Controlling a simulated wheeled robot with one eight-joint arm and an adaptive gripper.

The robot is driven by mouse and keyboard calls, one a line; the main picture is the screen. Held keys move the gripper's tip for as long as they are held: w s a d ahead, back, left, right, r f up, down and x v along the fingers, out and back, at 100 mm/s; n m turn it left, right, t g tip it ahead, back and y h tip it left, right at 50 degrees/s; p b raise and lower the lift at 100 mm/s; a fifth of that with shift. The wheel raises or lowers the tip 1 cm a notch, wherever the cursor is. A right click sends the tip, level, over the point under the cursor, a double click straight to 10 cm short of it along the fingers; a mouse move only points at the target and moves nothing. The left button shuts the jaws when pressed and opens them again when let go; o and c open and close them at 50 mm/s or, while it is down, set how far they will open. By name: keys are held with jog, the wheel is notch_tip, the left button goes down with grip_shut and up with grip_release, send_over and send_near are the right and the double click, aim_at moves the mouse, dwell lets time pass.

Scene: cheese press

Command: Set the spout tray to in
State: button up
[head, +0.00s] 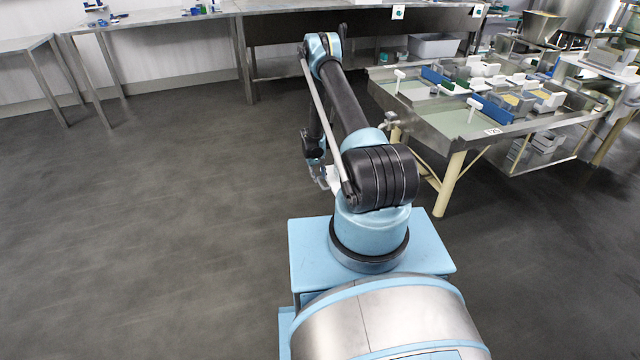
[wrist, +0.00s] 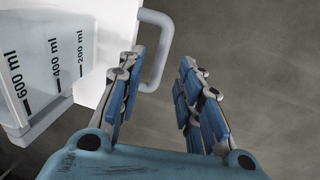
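In the head view my gripper (head: 321,178) hangs low left of my arm, beside a small white patch (head: 332,178), mostly hidden.
A steel draining table (head: 440,112) with a tap (head: 388,121) at its near left corner stands to the right, bearing molds and blue bars. Steel benches (head: 150,19) line the back wall. The dark floor (head: 150,220) at left is clear.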

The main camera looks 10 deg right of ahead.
aim_at(321, 183)
jog(key=shift+d+f, duration=0.2)
jog(key=shift+f, duration=0.9)
jog(key=shift+d+f, duration=0.2)
jog(key=shift+f, duration=0.85)
grip_shut()
